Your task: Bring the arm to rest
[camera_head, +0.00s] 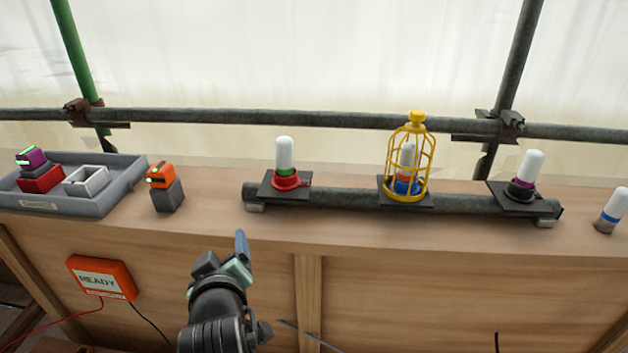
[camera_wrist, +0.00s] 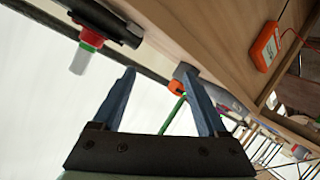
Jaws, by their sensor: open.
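My gripper (camera_head: 241,245) is in front of the wooden bench, at about the height of its top edge, left of the picture's middle in the head view. It touches nothing there. In the wrist view, my gripper (camera_wrist: 167,92) shows two blue fingers spread apart with nothing held between them. My dark arm reaches up from the bottom of the head view.
The bench top (camera_head: 225,205) holds a grey tray (camera_head: 118,193), an orange-topped block (camera_head: 163,187) and a dark pipe (camera_head: 335,200). White-domed lamps stand on the pipe's plates; a yellow cage (camera_head: 417,118) surrounds the middle one. An orange READY box (camera_head: 100,277) is on the front.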

